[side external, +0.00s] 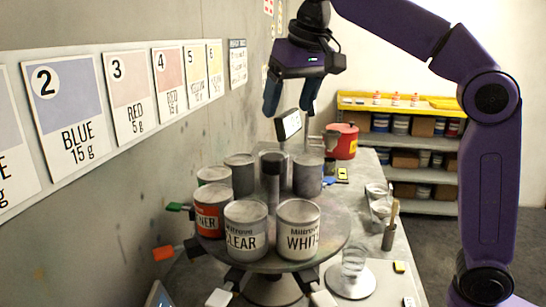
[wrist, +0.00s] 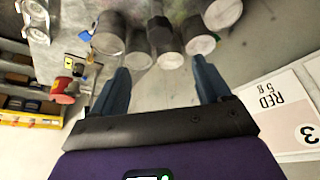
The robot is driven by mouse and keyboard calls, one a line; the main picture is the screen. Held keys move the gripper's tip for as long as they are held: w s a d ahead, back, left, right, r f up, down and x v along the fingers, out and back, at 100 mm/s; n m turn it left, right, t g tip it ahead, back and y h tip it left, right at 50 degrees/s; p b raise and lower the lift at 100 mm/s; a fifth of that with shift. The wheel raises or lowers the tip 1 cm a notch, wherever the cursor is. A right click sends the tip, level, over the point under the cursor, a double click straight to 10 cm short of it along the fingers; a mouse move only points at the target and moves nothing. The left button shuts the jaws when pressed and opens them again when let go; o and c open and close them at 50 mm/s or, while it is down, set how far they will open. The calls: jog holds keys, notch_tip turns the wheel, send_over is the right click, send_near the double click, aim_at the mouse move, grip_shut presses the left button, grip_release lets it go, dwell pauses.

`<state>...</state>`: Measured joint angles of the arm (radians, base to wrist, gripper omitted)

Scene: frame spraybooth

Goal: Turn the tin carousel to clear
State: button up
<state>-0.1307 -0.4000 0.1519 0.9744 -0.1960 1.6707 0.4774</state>
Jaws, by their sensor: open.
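The tin carousel (side external: 335,222) is a round grey turntable with a ring of several tins around a dark centre post (side external: 271,180). The CLEAR tin (side external: 246,236) is at its front left, beside the WHITE tin (side external: 298,236) at front right. A red-labelled tin (side external: 210,222) ending in "NER" is at the left; grey tins stand behind, their labels not readable. Coloured tabs such as an orange one (side external: 163,253) stick out below the rim. My gripper (side external: 290,108) is open and empty, above the carousel's far side, fingers pointing down. In the wrist view, tins (wrist: 137,48) show beyond the fingers.
Cups (side external: 380,203) and a brush holder (side external: 389,238) stand at right, with a clear cup on a scale (side external: 352,281) in front. The wall with numbered cards (side external: 131,98) runs along the left.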

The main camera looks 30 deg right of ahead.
aim_at(273, 156)
jog(key=x, duration=1.4)
jog(key=shift+w+f, duration=0.1)
grip_shut()
